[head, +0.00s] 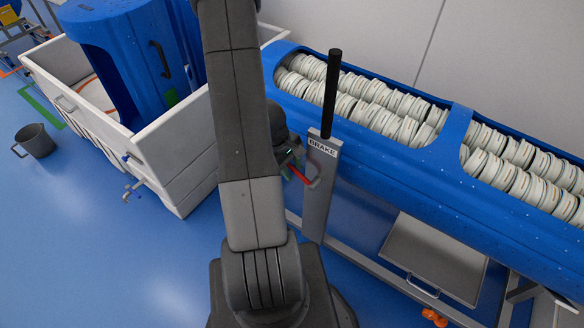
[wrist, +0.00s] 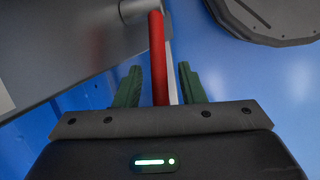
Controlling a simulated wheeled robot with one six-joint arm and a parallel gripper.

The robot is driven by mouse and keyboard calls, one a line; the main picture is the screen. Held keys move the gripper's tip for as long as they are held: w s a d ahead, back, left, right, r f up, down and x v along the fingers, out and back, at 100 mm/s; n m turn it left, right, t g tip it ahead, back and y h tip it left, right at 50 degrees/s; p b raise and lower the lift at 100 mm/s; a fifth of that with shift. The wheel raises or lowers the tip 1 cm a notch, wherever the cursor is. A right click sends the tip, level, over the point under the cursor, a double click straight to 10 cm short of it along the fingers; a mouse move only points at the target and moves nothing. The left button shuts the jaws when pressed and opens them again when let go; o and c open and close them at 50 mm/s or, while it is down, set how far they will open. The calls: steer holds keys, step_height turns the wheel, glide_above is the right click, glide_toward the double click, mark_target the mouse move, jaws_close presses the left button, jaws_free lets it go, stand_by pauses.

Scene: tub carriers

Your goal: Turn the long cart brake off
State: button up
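The long cart (head: 400,158) is a blue trough with white round pieces in rows. A grey post (head: 318,205) with a BRAKE label (head: 323,148) stands at its near end. The red brake lever (head: 300,176) slants up and left from a pivot on this post. My gripper (head: 291,160) is at the lever's outer end, partly hidden by my arm in the head view. In the wrist view the red lever (wrist: 157,60) lies between the two green fingers of my gripper (wrist: 160,85). The fingers are open, with a narrow gap on each side of the lever.
A black upright handle (head: 332,95) rises above the post. A white tub cart (head: 170,150) with a blue container (head: 130,60) stands at the left. A dark bucket (head: 36,141) is on the blue floor. An orange caster (head: 434,318) shows at the lower right.

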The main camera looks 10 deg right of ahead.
steer(key=p+v, duration=0.3)
steer(key=v, duration=1.1)
